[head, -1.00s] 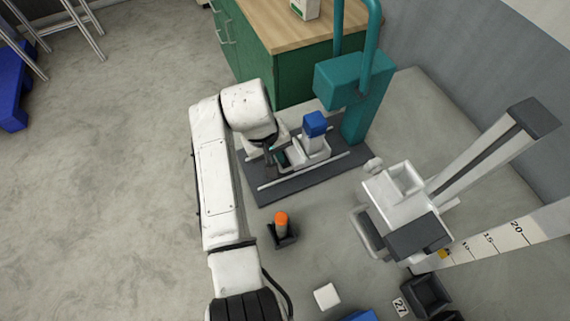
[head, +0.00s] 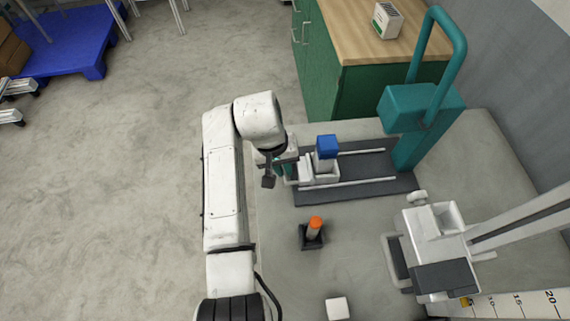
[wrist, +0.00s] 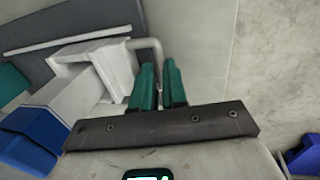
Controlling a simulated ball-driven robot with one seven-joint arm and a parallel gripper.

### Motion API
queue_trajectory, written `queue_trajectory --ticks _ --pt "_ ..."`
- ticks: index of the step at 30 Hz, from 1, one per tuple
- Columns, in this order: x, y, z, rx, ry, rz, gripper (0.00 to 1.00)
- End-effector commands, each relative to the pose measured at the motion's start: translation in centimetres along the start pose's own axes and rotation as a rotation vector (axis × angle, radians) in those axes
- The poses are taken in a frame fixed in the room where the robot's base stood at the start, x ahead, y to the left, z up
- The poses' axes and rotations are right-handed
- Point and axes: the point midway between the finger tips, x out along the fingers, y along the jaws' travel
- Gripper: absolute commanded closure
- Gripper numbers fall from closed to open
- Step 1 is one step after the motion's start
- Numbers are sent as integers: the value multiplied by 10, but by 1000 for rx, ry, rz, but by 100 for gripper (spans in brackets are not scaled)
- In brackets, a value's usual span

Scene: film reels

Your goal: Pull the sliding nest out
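The sliding nest (head: 323,178) is a pale grey carriage on the rails of a dark base plate (head: 355,198). It sits at the plate's left end, clear of the teal press (head: 420,108). A blue-topped block (head: 327,147) stands upright in it; its blue end also shows in the wrist view (wrist: 28,140). My gripper (head: 280,170) is at the nest's left side. In the wrist view, its teal fingers (wrist: 159,85) are close together around the bent grey handle (wrist: 150,44) of the nest (wrist: 95,72). My wrist partly hides the handle in the head view.
An orange-topped peg (head: 315,226) stands in a dark holder in front of the plate. A white measuring stand (head: 430,235) is at the right. A green cabinet (head: 345,90) is behind the table. Open floor lies left of my arm.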

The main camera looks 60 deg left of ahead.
Motion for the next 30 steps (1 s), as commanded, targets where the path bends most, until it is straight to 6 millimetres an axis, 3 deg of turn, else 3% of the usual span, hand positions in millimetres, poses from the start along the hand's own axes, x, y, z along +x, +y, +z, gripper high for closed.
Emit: queue_trajectory --ticks 7,17,30 --pt "0 1 0 1 -1 0 63" --pt "-5 1 0 1 0 1 63" --pt "-79 0 -1 0 3 0 63"
